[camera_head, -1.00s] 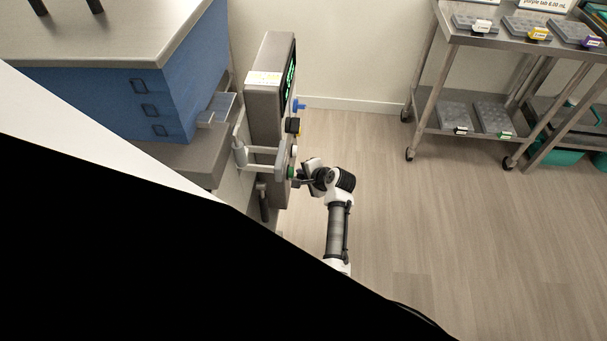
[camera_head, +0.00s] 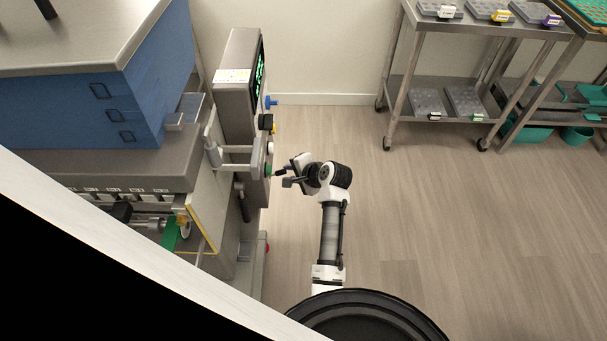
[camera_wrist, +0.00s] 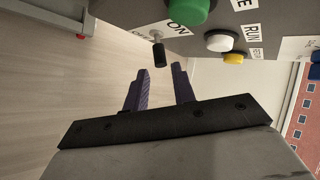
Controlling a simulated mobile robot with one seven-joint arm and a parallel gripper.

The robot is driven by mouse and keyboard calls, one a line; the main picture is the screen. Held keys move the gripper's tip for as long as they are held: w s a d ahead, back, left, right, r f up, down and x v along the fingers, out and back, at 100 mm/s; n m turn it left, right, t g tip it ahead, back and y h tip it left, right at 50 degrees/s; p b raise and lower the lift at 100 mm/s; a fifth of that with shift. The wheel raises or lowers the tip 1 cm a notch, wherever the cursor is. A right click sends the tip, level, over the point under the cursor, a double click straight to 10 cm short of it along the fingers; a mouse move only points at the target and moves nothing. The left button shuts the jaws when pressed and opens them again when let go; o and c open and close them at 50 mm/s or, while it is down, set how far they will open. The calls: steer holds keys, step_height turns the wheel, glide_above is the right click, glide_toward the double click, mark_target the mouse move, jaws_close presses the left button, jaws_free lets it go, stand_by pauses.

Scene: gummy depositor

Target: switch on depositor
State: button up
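The depositor's tall grey control box (camera_head: 238,95) stands left of centre in the head view, its button side facing right. My gripper (camera_head: 283,177) is just right of that side, near the green button (camera_head: 268,170), with a small gap. In the wrist view, a small toggle switch with a black tip (camera_wrist: 159,54) sticks out below an "ON" label. My gripper (camera_wrist: 161,70) is open and empty, its two purple-grey fingers pointing at the toggle. The toggle tip appears roughly between and just beyond the fingertips; contact is not visible.
In the wrist view, a large green button (camera_wrist: 188,10), a white button (camera_wrist: 220,40) and a yellow button (camera_wrist: 233,58) sit right of the toggle. In the head view, a handle bar (camera_head: 235,149) juts near the box. A steel cart (camera_head: 395,85) stands at back right. Floor between is clear.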

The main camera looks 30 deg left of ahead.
steer(key=v, duration=0.7)
steer(key=shift+b, duration=0.35)
